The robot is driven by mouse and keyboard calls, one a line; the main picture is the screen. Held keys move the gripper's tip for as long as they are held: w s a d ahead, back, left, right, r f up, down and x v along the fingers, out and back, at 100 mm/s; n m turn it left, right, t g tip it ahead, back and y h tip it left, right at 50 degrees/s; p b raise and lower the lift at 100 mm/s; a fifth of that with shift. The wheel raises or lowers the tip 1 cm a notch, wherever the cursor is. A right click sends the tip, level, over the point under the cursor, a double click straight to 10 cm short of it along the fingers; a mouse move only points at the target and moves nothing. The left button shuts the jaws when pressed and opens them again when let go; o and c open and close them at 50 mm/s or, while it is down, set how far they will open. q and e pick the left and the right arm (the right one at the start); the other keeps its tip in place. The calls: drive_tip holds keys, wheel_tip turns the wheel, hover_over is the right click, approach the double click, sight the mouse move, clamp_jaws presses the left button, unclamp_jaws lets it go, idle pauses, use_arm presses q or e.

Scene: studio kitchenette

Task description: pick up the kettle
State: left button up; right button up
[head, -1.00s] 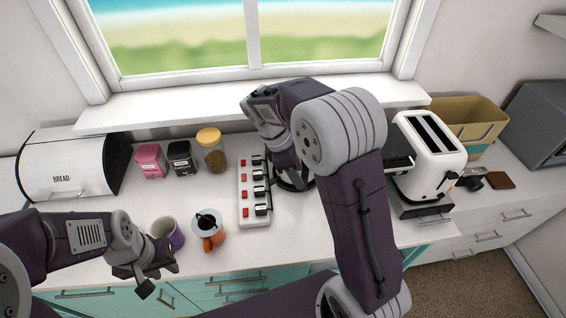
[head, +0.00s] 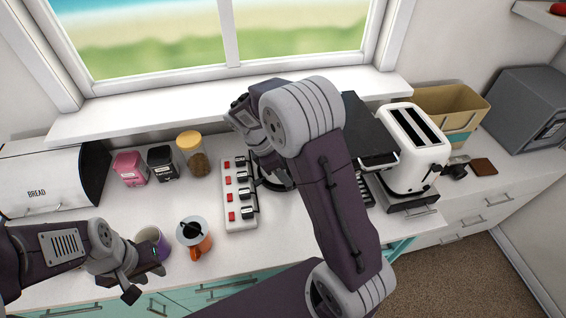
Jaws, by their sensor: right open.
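I cannot make out a whole kettle. A dark curved rim (head: 278,185) shows on the counter under my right wrist; it may be part of the kettle or its base, and my arm hides the rest. My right gripper (head: 262,158) points down over that spot behind my forearm, open, its fingertips mostly hidden. I cannot tell whether it touches anything. My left gripper (head: 146,280) is open and empty at the counter's front edge, close in front of a purple mug (head: 150,241).
A power strip (head: 238,195) with red switches lies just left of my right gripper. An orange cup (head: 195,240), canisters (head: 131,168), a yellow-lidded jar (head: 192,150) and a bread box (head: 45,180) stand further left. A toaster (head: 415,150) and a black panel (head: 368,135) are right.

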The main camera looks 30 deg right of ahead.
drive_tip(key=x, duration=0.3)
drive_tip(key=shift+s+f, duration=0.15)
drive_tip(key=shift+f, duration=0.1)
clamp_jaws()
drive_tip(key=shift+w+d+r, duration=0.1)
drive_tip(key=shift+w+r, duration=0.05)
drive_tip(key=shift+w, duration=0.1)
idle(0.9)
